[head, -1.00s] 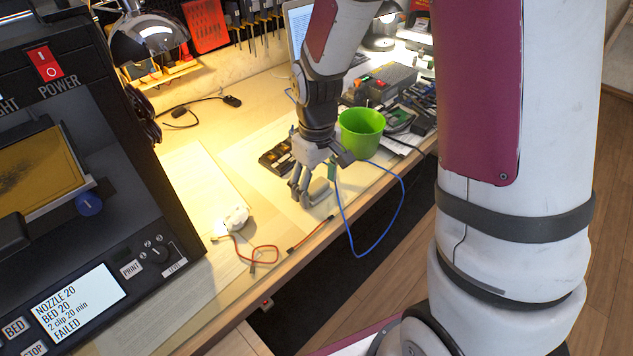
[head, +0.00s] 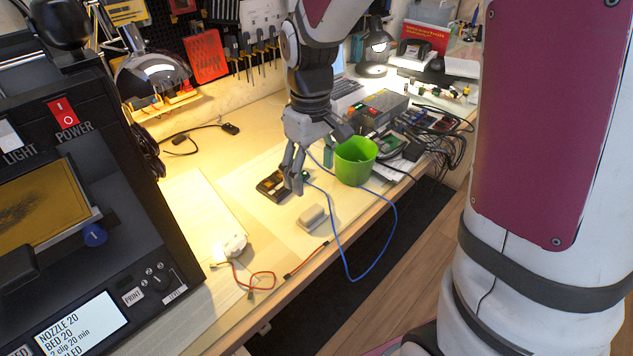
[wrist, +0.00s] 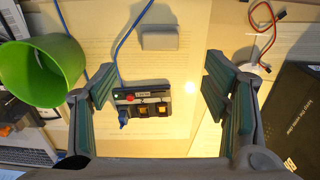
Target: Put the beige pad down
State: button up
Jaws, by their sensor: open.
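The beige pad (head: 312,217) is a small rounded greyish-beige block. It lies on the pale sheet on the workbench (head: 262,228), near the front edge. In the wrist view the pad (wrist: 158,37) lies at the top centre, beyond the fingertips and touching neither finger. My gripper (head: 293,188) is open and empty, above the bench and a little behind the pad. In the wrist view its two fingers (wrist: 155,88) stand wide apart, with a small dark module (wrist: 142,104) below and between them.
A green cup (head: 355,162) stands right of my gripper. A blue cable (head: 394,225) loops over the front edge. Red and dark wires (head: 262,280) lie left of the pad. A printer (head: 90,215) fills the left side. Electronics clutter the right.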

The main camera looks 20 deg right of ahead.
jog(key=shift+r, duration=0.2)
jog(key=s+r+m+t, duration=0.1)
jog(key=s+r, duration=0.4)
jog(key=s, duration=0.8)
jog(key=s+r+m, duration=0.3)
jog(key=s+r, duration=0.2)
jog(key=s, duration=0.8)
jog(key=shift+m+t, duration=0.3)
jog(key=shift+t, duration=0.1)
jog(key=shift+r, duration=0.2)
